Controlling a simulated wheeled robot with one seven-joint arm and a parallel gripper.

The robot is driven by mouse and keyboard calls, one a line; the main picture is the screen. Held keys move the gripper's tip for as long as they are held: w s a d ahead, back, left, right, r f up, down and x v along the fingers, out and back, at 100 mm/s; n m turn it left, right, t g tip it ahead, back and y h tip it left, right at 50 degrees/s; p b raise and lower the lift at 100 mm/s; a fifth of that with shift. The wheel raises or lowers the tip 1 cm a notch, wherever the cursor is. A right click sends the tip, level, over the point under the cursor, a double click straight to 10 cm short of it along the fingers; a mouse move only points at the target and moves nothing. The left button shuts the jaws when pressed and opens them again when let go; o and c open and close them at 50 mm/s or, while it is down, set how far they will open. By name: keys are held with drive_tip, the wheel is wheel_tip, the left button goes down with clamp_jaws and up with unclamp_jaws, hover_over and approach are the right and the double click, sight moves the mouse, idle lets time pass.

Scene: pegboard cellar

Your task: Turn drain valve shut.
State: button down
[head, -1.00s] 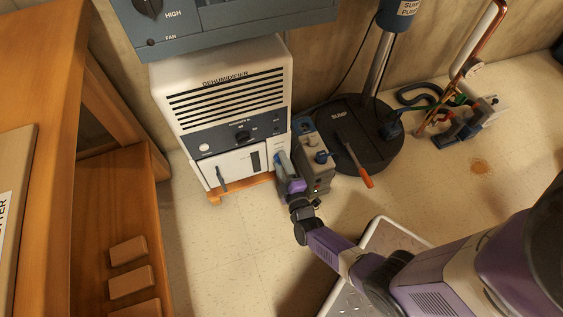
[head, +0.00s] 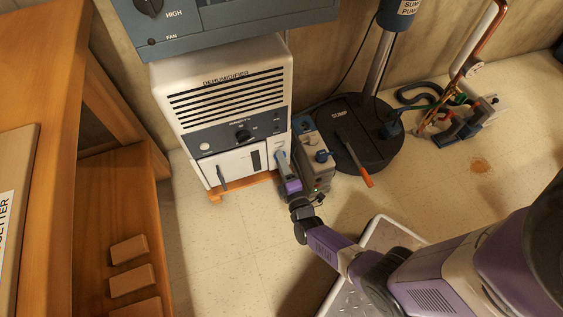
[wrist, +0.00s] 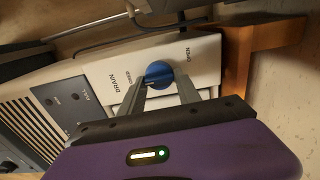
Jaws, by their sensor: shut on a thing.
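The drain valve is a round blue knob (wrist: 160,73) on the white side panel of the dehumidifier (wrist: 108,82), beside the printed word DRAIN. Smaller lettering stands around the knob; one word appears to read OPEN. My gripper (wrist: 160,84) is shut on the knob, one finger at each side of it in the wrist view. In the head view my gripper (head: 281,158) reaches the lower right side of the dehumidifier (head: 228,92), and the knob is mostly hidden there. I cannot tell the knob's exact angle.
A wooden shelf (head: 120,215) fills the left.

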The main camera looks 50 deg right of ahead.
drive_tip(key=shift+f, duration=0.1)
drive_tip(key=c, duration=1.2)
unclamp_jaws()
drive_tip(key=shift+o, duration=0.2)
drive_tip(key=shift+s, duration=0.1)
drive_tip(key=p+v, duration=0.2)
drive_tip(key=v, duration=0.5)
drive_tip(key=shift+s+a, duration=0.25)
drive_tip(key=shift+s, duration=0.05)
